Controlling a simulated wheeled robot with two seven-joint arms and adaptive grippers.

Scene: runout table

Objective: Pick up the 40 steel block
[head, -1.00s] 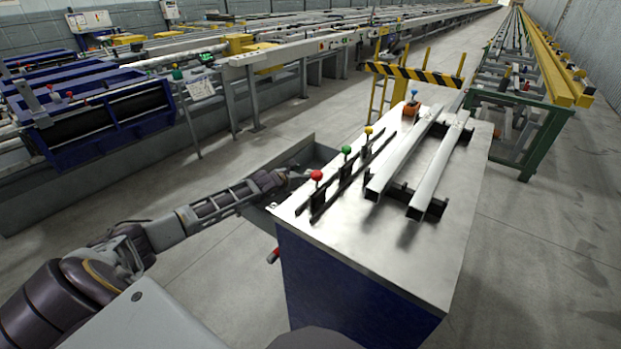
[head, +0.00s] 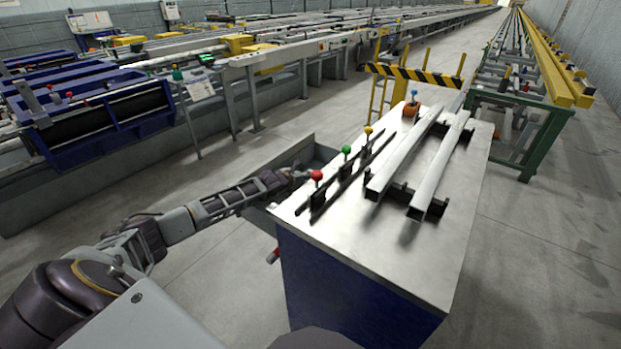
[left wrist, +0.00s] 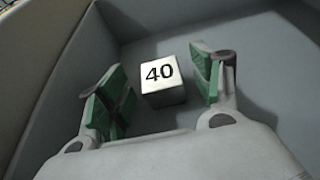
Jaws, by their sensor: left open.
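The 40 steel block (left wrist: 162,80) is a small shiny cube marked 40 in black. In the left wrist view it stands on the floor of a grey tray (left wrist: 255,45). My left gripper (left wrist: 160,88) is open, with its green-padded fingers on either side of the block and a gap to each. Whether it is down at the block's height is hard to tell. In the head view my left gripper (head: 300,175) is by the tray (head: 305,150) at the table's left side, and the block is hidden there. My right gripper is not in view.
The steel-topped table (head: 400,255) bears two long metal bars on black supports. Several lever knobs stand along its left side; the red knob (head: 316,175) is close to my left gripper. An orange object (head: 411,110) sits at the far end. The tray walls surround the block.

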